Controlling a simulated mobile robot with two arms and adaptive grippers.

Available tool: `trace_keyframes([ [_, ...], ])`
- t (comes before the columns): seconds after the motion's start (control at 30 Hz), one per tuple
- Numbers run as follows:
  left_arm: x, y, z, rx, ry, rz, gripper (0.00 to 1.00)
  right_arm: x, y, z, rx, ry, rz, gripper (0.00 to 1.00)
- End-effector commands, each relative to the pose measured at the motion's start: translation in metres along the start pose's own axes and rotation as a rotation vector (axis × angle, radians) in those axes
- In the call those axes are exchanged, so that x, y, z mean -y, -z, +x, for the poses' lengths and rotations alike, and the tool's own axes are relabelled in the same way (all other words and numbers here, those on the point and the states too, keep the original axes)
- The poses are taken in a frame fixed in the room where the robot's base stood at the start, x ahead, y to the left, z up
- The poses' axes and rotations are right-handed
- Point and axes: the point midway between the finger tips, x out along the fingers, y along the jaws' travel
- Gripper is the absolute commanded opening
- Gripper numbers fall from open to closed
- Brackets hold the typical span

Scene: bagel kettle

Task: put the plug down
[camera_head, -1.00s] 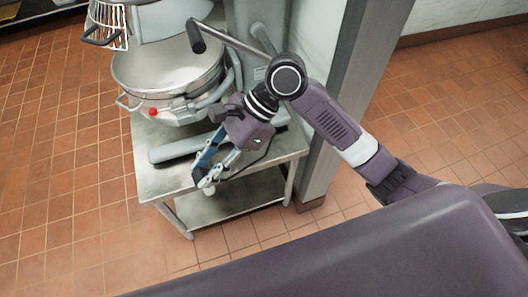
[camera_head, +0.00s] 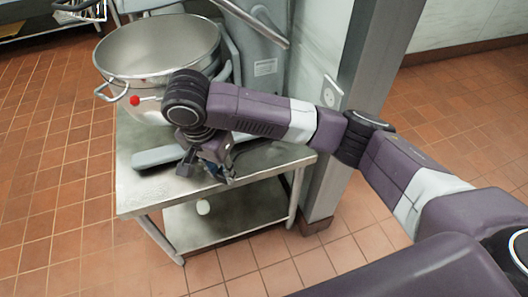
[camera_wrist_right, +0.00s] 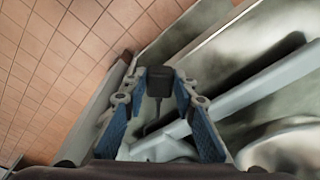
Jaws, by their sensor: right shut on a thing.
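The plug (camera_wrist_right: 158,82) is a dark block with a dark cord running from it, in the middle of the right wrist view. My right gripper (camera_wrist_right: 161,90) is shut on it, with a blue-padded finger on each side. In the head view my right gripper (camera_head: 206,171) points down, low over the metal table (camera_head: 145,200) near its front edge. The plug cannot be made out there, and I cannot tell whether it touches the tabletop. My left gripper is not in view.
A large mixer bowl (camera_head: 155,45) with a red knob (camera_head: 135,100) stands at the back of the table. A grey mixer foot (camera_head: 158,156) lies beside the gripper. A wall outlet (camera_head: 330,91) is at the right, by a metal post (camera_head: 365,60).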

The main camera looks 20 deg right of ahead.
Motion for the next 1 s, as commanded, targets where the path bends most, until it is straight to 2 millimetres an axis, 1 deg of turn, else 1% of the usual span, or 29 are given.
trace_keyframes([
  [0.03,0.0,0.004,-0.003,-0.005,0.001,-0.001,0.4,-0.004,0.016,0.004,-0.004,-0.003,0.009,0.0],
  [0.3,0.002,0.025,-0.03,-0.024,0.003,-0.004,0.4,-0.018,0.086,0.015,-0.001,-0.001,0.01,0.0],
  [0.5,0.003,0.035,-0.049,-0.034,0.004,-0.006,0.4,-0.027,0.133,0.022,0.0,-0.001,0.009,0.0],
  [0.63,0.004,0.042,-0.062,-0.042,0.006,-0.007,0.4,-0.033,0.159,0.026,0.001,0.0,0.007,0.0],
  [0.7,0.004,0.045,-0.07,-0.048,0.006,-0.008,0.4,-0.032,0.154,0.038,0.004,-0.002,0.001,0.0],
  [0.8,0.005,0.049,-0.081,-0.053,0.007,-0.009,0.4,-0.032,0.152,0.05,0.003,-0.001,0.001,0.0],
  [1.0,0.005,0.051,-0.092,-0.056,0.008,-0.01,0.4,-0.032,0.151,0.06,0.003,0.0,0.002,0.0],
])
